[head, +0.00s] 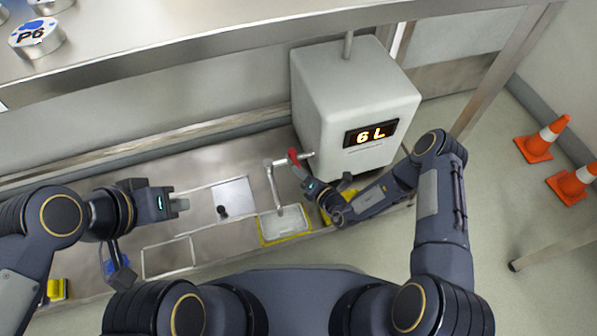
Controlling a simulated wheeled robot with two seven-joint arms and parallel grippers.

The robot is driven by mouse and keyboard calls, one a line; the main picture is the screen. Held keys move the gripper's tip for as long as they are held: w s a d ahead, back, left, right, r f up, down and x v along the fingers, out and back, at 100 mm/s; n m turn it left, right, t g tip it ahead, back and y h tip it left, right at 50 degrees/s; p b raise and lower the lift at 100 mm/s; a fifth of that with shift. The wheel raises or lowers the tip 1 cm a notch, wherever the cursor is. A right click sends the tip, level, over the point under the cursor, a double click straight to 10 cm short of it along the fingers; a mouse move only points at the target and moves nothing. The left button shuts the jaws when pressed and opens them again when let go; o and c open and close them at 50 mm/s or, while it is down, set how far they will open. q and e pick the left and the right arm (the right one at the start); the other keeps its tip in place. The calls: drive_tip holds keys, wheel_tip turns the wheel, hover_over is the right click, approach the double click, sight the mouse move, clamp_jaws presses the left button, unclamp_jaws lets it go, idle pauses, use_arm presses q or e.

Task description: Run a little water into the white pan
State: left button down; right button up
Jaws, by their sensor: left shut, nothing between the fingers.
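The white pan (287,223) sits on the bench inside a yellow outline, below the end of a thin metal spout (272,185). The spout runs from a white tank (345,95) whose display reads "6 L". A red handle (293,156) is on the pipe between spout and tank. My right gripper (299,170) is just below the red handle, pointing at it; its fingers are too small to tell open or shut, or touching. My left gripper (181,204) is shut and empty, left of the pan. I cannot make out any water stream.
A grey plate (235,192) with a black knob (222,211) lies left of the pan. A white-outlined square (168,258) on the bench is empty. A raised metal shelf (150,50) runs along the back. Orange cones (540,140) stand on the floor at right.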

drive_tip(key=shift+x, duration=1.15)
clamp_jaws()
